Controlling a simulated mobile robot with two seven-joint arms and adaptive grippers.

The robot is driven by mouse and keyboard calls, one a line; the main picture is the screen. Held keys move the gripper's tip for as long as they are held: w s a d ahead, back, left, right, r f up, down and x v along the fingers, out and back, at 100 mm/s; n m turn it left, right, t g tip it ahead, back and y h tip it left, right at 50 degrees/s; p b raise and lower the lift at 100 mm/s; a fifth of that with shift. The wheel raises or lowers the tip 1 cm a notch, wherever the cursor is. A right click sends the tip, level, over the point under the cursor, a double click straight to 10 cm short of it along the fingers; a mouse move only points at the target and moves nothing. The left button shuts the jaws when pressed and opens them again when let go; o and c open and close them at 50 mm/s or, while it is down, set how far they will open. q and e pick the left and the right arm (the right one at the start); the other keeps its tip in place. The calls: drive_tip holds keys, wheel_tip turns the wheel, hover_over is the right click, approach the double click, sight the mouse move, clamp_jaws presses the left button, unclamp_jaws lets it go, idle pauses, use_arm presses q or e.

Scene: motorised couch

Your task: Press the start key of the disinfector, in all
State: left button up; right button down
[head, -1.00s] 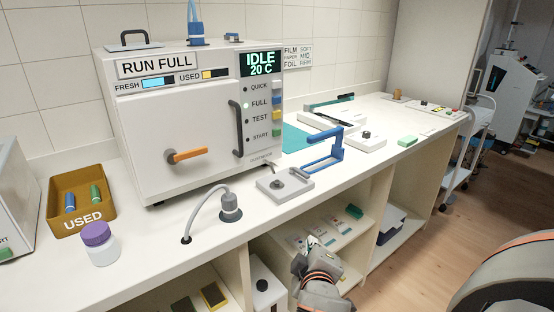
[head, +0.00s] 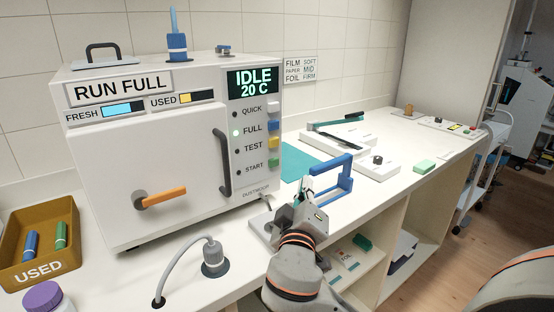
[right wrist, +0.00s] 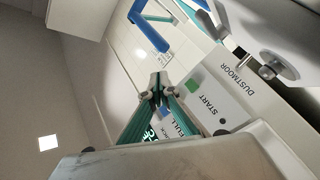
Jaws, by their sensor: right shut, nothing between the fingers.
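The disinfector (head: 150,165) is a white box on the counter, with its front door closed. Its display (head: 252,83) reads "IDLE 20 C". The start key (head: 274,164) is the green one, lowest in a column of coloured keys beside the "START" label. The lamp by "FULL" (head: 236,133) is lit. My right gripper (head: 305,192) is shut and empty, in front and to the right of the key column, apart from it in the head view. In the right wrist view the shut fingertips (right wrist: 159,82) appear left of the green start key (right wrist: 194,86). My left gripper is not in view.
A blue lever press (head: 333,178) stands just behind my right gripper. A corded grey plug (head: 213,258) is on the counter before the machine. An orange door lever (head: 160,198) and dark handle (head: 223,162) stick out. The brown "USED" bin (head: 70,262) is at left.

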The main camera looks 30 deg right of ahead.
sight(274, 162)
idle(0.4)
drive_tip(key=w+b, duration=0.1)
drive_tip(key=w, duration=0.8)
drive_tip(key=shift+a, duration=0.35)
drive_tip(key=shift+s, duration=0.1)
idle(0.3)
idle(0.7)
